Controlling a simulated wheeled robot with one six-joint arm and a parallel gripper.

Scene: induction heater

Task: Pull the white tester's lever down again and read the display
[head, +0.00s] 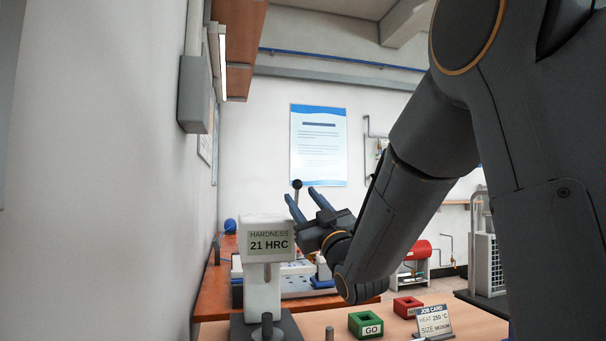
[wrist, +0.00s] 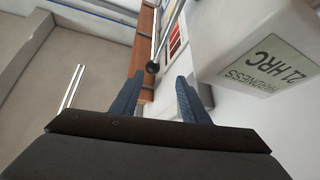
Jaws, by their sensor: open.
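The white tester (head: 263,287) stands on the bench at the lower middle of the head view. Its display (head: 269,241) reads "HARDNESS 21 HRC", and the same reading shows rotated on the display in the wrist view (wrist: 268,65). The lever's black knob (head: 297,184) is up above the tester's head. In the wrist view the knob (wrist: 152,67) appears just beyond my fingertips, in line with the gap between them. My gripper (head: 303,193) is open and empty beside the top of the tester, its blue fingers pointing up. Contact with the lever cannot be made out.
A red tank (head: 416,250) stands behind. A wall lies close at left; my arm hides much of the right.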

